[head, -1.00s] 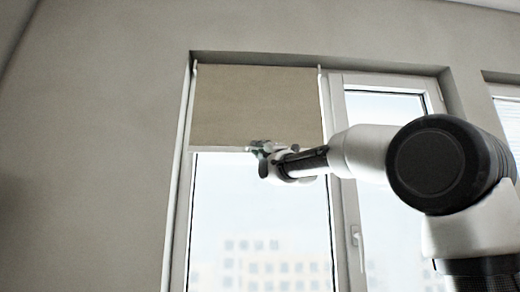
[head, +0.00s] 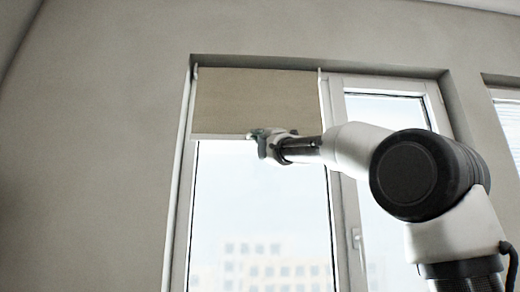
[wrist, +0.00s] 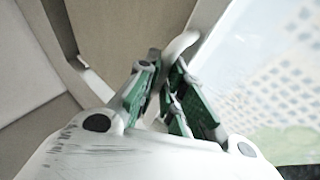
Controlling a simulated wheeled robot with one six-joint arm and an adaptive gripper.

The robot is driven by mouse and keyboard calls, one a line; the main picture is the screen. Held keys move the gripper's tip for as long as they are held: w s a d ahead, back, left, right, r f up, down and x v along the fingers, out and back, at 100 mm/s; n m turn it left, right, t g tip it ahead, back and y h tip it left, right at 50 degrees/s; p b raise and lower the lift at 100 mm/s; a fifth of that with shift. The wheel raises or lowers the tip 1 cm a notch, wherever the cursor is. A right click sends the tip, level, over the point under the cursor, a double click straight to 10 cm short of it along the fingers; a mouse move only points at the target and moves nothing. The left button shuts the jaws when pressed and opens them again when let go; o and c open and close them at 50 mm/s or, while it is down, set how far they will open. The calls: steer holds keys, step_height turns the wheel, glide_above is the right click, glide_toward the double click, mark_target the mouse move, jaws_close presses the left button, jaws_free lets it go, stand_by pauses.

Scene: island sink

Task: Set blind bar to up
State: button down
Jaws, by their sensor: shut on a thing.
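The blind (head: 256,100) is a beige fabric panel covering the upper part of the left window, with bare glass below it. Its blind bar (head: 215,137) is a pale strip along the fabric's lower edge. My gripper (head: 257,135) is at the middle of the bar in the head view. In the wrist view my gripper (wrist: 165,98) has its green-padded fingers closed on the bar (wrist: 181,45), whose pale end shows just beyond the fingertips. The exact contact between the pads is partly hidden by the fingers.
The window frame (head: 338,200) runs down the right of the blind, with a handle (head: 357,240) on it. A second pane (head: 385,150) and another window (head: 508,125) lie further right. The grey wall (head: 90,140) at the left is bare.

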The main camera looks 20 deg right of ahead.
step_height(320, 180, up, 3)
steer(key=shift+r, duration=0.2)
steer(key=c, duration=1.8)
jaws_free()
steer(key=shift+f, duration=0.1)
steer(key=v, duration=1.2)
